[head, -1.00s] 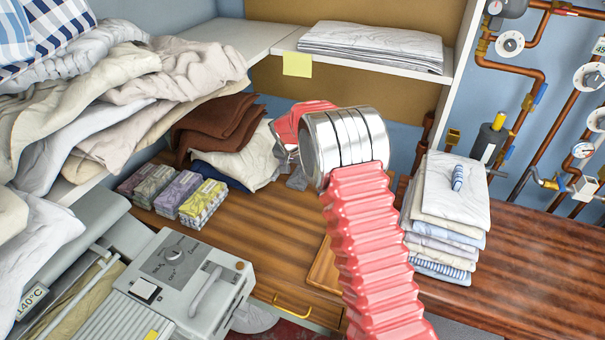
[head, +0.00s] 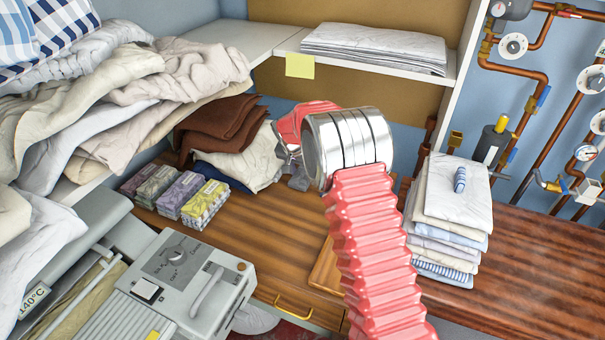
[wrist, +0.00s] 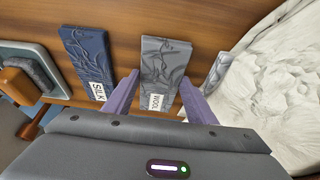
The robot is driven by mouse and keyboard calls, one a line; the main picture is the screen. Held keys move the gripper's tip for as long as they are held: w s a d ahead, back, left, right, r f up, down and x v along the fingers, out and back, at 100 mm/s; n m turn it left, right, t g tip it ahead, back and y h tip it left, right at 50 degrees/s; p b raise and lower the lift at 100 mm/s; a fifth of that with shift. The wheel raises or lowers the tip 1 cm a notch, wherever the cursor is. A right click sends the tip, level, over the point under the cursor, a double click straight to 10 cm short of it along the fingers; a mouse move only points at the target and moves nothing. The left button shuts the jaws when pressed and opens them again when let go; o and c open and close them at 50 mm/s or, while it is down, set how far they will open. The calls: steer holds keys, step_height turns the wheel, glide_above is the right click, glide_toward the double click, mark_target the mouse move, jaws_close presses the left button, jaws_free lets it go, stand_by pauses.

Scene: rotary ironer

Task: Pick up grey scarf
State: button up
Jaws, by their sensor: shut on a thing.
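The grey scarf (wrist: 160,62) is a flat, folded grey piece with an embossed pattern and a white WOOL label, in the middle of the wrist view. My gripper (wrist: 158,95) has its two purple fingers on either side of it and is shut on it. The scarf is close to the brown wooden surface; I cannot tell whether it touches it. In the head view my red-sleeved arm and its metal cuff hide the gripper's fingers.
A dark blue folded piece labelled SILK (wrist: 86,60) lies left of the scarf. White cloth (wrist: 275,85) is on the right. In the head view, a folded linen stack (head: 450,215) stands right of my arm, and several patterned packs (head: 180,194) lie left. A shelf (head: 385,68) is above.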

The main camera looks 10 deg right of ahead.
mark_target(303, 176)
step_height(303, 176, up, 10)
steer(key=shift+f, duration=0.2)
stand_by(0.8)
